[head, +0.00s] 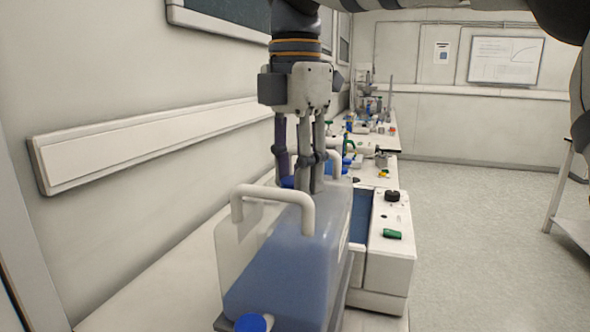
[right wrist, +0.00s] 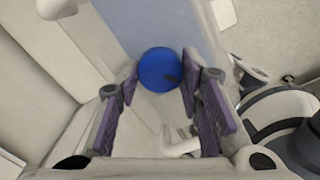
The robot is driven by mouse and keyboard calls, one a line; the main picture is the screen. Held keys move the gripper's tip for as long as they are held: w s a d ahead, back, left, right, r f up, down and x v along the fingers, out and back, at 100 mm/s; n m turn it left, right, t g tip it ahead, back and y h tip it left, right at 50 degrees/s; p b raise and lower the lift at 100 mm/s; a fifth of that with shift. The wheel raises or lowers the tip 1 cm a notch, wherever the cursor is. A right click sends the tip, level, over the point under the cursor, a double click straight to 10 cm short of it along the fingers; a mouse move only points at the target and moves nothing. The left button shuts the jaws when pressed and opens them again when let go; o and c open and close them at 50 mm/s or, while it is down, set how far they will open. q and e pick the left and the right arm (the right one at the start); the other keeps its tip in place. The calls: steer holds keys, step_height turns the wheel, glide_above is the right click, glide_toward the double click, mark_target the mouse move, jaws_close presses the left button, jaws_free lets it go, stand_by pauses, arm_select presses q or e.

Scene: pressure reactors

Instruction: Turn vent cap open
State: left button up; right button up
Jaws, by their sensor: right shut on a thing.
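The blue vent cap (right wrist: 160,70) sits on top of a translucent container filled with blue liquid (head: 285,275). In the head view only a sliver of the cap (head: 287,182) shows behind the container's front white handle. My right gripper (head: 302,182) points straight down onto the container top. In the right wrist view its two purple-padded fingers (right wrist: 161,85) stand on either side of the cap, shut on it. A dark mark shows on the cap's face. My left gripper is in neither view.
A white front handle (head: 272,197) arches close to my right gripper. Another blue cap (head: 252,322) is low on the container's front. A white device with a black knob (head: 392,196) stands to the right. The wall is close on the left; open floor lies right.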

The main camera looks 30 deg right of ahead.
steer(key=shift+r+n, duration=0.1)
steer(key=shift+n, duration=0.2)
steer(key=o, duration=1.2)
step_height(320, 180, up, 7)
steer(key=shift+r, duration=0.2)
